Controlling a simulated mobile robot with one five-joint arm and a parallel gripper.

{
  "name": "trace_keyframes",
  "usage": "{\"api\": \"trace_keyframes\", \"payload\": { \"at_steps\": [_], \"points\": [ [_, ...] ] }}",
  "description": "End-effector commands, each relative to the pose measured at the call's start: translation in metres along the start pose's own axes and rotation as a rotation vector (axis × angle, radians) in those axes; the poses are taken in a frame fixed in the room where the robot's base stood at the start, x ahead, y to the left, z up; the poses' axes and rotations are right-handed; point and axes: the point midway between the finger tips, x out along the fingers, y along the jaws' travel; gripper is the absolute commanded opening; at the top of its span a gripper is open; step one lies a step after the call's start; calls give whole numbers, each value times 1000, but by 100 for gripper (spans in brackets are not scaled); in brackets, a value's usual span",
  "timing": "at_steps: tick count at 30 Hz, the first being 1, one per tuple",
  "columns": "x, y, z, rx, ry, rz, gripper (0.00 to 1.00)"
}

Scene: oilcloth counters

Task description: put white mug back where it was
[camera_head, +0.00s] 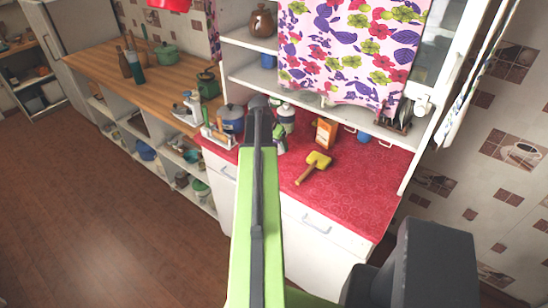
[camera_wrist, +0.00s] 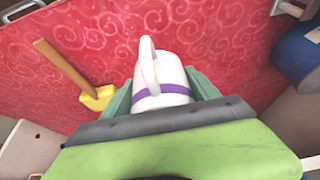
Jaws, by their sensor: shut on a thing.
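The white mug (camera_wrist: 172,77) with a purple band is between the two green fingers of my gripper (camera_wrist: 160,96) in the wrist view. The fingers are shut on its sides, and its handle points up and away in the picture. Red patterned oilcloth (camera_wrist: 225,45) lies beyond it; I cannot tell whether the mug touches the cloth. In the head view my arm reaches over the red counter (camera_head: 365,180) toward its back left part. The mug is mostly hidden there behind my arm.
A yellow mallet (camera_head: 318,161) lies on the red counter, right of my arm. An orange box (camera_head: 325,132) stands behind it. A blue pot (camera_head: 231,118) is left of my arm. A shelf (camera_head: 300,97) with a floral cloth (camera_head: 350,45) hangs above. The counter's right front is clear.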

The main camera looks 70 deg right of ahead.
Motion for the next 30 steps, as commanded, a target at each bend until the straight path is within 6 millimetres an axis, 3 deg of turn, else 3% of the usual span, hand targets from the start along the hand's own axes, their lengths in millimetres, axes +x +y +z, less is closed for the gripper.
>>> {"api": "trace_keyframes", "payload": {
  "at_steps": [3, 8, 15, 26, 27, 30],
  "points": [
    [6, -10, 1, -3, 0, -1, 14],
    [8, -11, 4, -3, 0, -2, 14],
    [44, -11, 19, -4, 0, -2, 14],
    [44, -11, 19, -4, 0, -2, 14],
    [44, -11, 19, -4, 0, -2, 71],
    [43, -11, 19, -4, 0, -3, 84]
  ]
}}
